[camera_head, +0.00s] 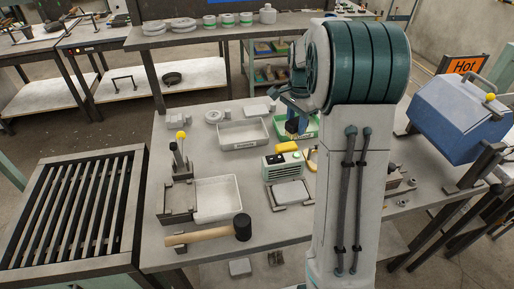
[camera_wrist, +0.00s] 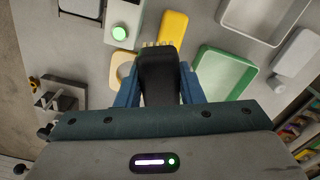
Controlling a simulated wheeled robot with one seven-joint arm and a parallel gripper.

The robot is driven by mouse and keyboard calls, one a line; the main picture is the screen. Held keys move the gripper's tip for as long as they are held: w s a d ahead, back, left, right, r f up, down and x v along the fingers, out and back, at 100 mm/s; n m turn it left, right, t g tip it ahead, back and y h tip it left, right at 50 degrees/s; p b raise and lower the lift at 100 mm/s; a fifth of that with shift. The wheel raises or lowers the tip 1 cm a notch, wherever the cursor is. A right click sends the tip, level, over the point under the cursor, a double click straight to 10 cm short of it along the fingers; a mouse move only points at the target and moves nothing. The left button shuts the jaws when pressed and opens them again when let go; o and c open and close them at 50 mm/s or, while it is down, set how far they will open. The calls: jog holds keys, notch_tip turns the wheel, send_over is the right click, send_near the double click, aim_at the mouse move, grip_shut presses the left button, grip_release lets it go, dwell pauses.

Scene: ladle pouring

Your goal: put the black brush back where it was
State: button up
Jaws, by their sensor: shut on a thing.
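The black brush (camera_wrist: 158,68) is between the two blue fingers of my gripper (camera_wrist: 160,88) in the wrist view. Its pale bristles point away from the palm. In the head view, my gripper (camera_head: 299,119) is partly hidden by my arm, and the dark brush (camera_head: 292,127) shows at its tip. In the wrist view, the green tray (camera_wrist: 226,72) lies just right of the fingers and the yellow block (camera_wrist: 173,27) lies beyond the bristles. I cannot tell the brush's height.
A white tray (camera_head: 243,133), a small device with a green button (camera_head: 283,166) and a second white tray (camera_head: 217,198) stand on the bench. A mallet (camera_head: 210,233) lies at the front. A blue box (camera_head: 460,113) stands at the right. My arm hides part of the bench.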

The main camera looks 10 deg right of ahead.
jog(key=a+f, duration=0.2)
jog(key=a, duration=0.1)
jog(key=w+a+f+p, duration=0.1)
jog(key=a+f, duration=0.1)
jog(key=a, duration=0.2)
jog(key=a+f, duration=0.2)
jog(key=a, duration=0.1)
jog(key=shift+w+a+f, duration=0.15)
jog(key=shift+w+a, duration=0.2)
jog(key=shift+a, duration=0.05)
jog(key=shift+f+p, duration=0.6)
jog(key=shift+f, duration=1.5)
jog(key=shift+f, duration=0.25)
jog(key=o, duration=1)
jog(key=shift+r, duration=0.1)
jog(key=shift+c, duration=0.2)
